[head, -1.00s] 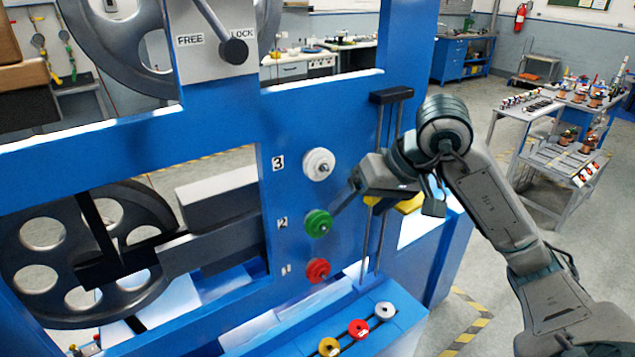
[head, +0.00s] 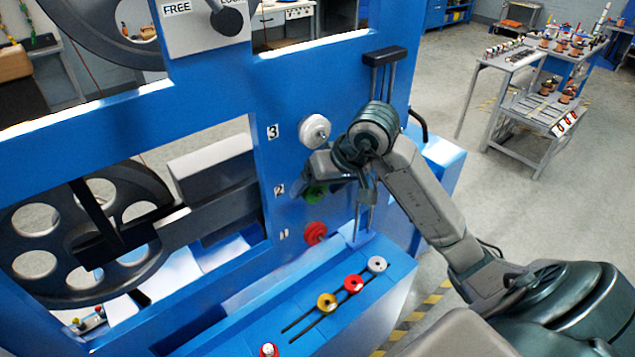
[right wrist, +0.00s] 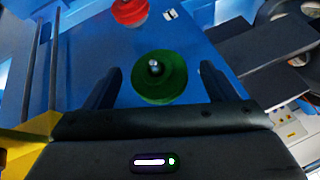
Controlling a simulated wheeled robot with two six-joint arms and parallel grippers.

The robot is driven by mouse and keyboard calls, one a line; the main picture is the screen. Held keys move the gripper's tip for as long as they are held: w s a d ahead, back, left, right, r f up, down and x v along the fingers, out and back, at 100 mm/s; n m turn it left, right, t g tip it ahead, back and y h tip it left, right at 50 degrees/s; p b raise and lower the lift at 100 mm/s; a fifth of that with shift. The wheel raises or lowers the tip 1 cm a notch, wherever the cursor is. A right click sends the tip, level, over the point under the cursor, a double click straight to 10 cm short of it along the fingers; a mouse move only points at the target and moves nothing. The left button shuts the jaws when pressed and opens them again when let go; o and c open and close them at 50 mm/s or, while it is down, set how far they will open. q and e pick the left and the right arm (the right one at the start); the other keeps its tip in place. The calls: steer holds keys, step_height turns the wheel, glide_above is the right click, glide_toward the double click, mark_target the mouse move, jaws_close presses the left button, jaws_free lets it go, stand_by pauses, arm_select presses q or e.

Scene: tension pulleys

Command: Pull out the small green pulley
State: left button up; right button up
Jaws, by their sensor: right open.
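The small green pulley (head: 315,192) sits at the position marked 2 on the blue machine panel (head: 240,115). In the head view it is mostly hidden behind my right gripper (head: 318,180). In the right wrist view the green pulley (right wrist: 159,77) shows whole, with a bright pin at its middle. My right gripper (right wrist: 160,88) is open, with one finger on each side of the pulley and a gap on both sides. Whether the fingertips reach the pulley's depth I cannot tell. My left gripper is not in view.
A white pulley (head: 314,130) is above, at 3, and a red pulley (head: 315,233) below, at 1. A ledge (head: 375,300) holds several small coloured pulleys. A dark vertical rail (head: 373,85) stands right of the pulleys. A lever (head: 226,20) is at the top.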

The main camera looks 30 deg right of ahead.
steer(key=shift+w+f, duration=0.1)
steer(key=shift+f, duration=0.2)
steer(key=c, duration=1.1)
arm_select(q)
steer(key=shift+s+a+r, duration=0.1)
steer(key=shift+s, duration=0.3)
